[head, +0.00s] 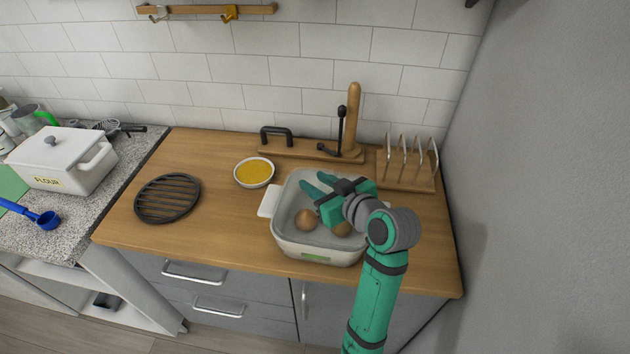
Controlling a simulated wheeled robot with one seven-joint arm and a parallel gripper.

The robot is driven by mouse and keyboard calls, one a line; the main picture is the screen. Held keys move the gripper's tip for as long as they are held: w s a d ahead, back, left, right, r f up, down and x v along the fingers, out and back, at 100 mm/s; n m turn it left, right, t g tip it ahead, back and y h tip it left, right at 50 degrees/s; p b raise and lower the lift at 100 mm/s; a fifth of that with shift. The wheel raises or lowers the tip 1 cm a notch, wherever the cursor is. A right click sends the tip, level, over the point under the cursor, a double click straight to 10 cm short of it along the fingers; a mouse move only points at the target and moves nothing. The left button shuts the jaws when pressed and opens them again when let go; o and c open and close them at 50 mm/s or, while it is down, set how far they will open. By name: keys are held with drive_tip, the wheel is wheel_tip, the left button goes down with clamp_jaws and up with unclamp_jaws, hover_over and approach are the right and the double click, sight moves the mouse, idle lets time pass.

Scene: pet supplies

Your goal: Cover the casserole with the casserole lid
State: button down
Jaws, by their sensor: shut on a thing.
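I cannot tell whether the lid touches the rim all round.
A bowl of yellow food (254,173) and a dark round slatted trivet (167,198) stand left of the casserole. A wooden rack (406,170) stands behind right, near the grey wall. A white flour box (62,160) is far left. The counter's left front is clear.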

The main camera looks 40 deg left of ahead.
drive_tip(key=shift+s+a, duration=0.2)
drive_tip(key=shift+w+f, duration=0.2)
drive_tip(key=shift+w, duration=0.1)
idle(0.9)
drive_tip(key=shift+d+f, duration=0.1)
drive_tip(key=shift+f, duration=0.05)
idle(0.5)
drive_tip(key=c, duration=1.3)
unclamp_jaws()
drive_tip(key=shift+o, duration=0.5)
drive_tip(key=shift+f, duration=0.1)
drive_tip(key=shift+d, duration=0.1)
drive_tip(key=v, duration=1)
drive_tip(key=shift+s+d, duration=0.2)
drive_tip(key=shift+d, duration=0.1)
